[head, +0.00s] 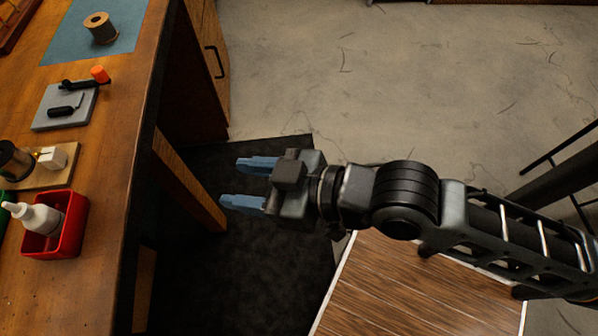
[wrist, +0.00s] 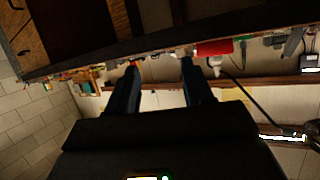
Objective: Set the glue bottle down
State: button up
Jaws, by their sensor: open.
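The glue bottle (head: 42,218) is white with a pointed nozzle. In the head view it sits tilted in a red bin (head: 68,242) on the wooden workbench at the left. My gripper (head: 243,183) has blue fingers, is open and empty, and hangs over the floor to the right of the bench edge, apart from the bottle. In the wrist view, the fingers (wrist: 158,82) are spread with nothing between them. The red bin (wrist: 213,48) also shows there, with a small white tip beside it that may be the bottle's nozzle.
The bench top (head: 105,200) also holds a spool (head: 100,27) on a blue-green mat, a grey plate (head: 65,107) with black parts, and a wooden board with a dark cylinder. Bare bench lies near its front edge. A wood-topped surface (head: 400,290) is below my arm.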

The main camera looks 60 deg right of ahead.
jog(key=s+d+r+m+h, duration=0.1)
jog(key=s+d, duration=0.1)
jog(key=s, duration=0.6)
jog(key=s+d+r+t+h, duration=0.1)
jog(key=s+d+h, duration=0.1)
jog(key=s, duration=0.6)
jog(key=shift+d+r+m, duration=0.15)
jog(key=shift+d+m, duration=0.25)
jog(key=shift+d, duration=0.15)
